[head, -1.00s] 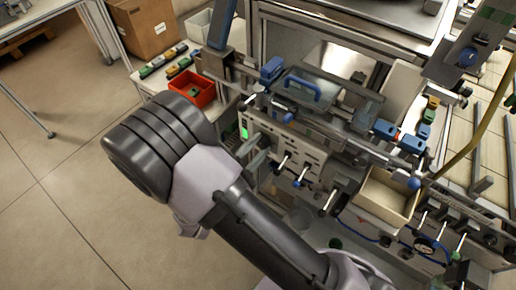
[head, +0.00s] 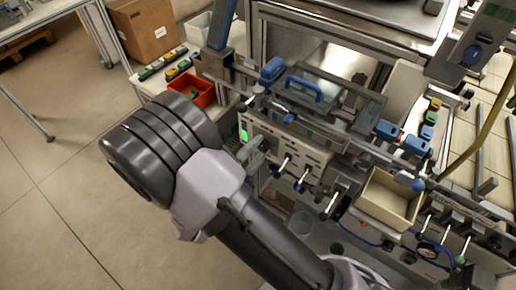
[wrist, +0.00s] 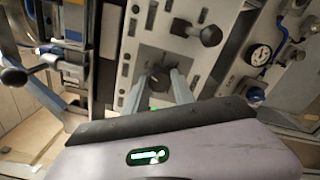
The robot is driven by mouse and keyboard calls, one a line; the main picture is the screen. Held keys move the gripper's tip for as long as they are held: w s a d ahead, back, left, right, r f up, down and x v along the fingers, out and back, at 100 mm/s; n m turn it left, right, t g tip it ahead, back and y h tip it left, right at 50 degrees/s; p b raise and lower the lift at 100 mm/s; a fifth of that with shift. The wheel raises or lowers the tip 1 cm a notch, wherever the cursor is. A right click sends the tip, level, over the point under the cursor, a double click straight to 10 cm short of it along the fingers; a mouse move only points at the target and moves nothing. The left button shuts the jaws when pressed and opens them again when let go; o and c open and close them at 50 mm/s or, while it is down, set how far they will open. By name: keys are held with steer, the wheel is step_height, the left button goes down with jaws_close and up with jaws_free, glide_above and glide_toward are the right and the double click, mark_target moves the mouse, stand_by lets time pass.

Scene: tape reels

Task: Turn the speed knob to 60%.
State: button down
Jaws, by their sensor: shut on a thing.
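The speed knob (wrist: 158,82) is a small dark knob on a dark square plate of the pale control panel (wrist: 135,42). My gripper (wrist: 159,80) has its two grey fingers on either side of the knob and is shut on it. The fingers hide part of the knob, and I cannot read its setting or any scale. In the head view my gripper (head: 257,155) is at the left end of the panel (head: 300,152), just right of a lit green display (head: 244,134). The knob is hidden there.
Black-knobbed levers (wrist: 208,34) stick out from the panel near my gripper. In the head view, a beige bin (head: 390,200) is to the right and a red tray (head: 195,92) to the upper left.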

steer(key=c, duration=1.1)
jaws_free()
steer(key=shift+o, duration=0.2)
steer(key=p+v, duration=0.3)
steer(key=v, duration=1.4)
steer(key=shift+p, duration=0.3)
steer(key=shift+s+a, duration=0.15)
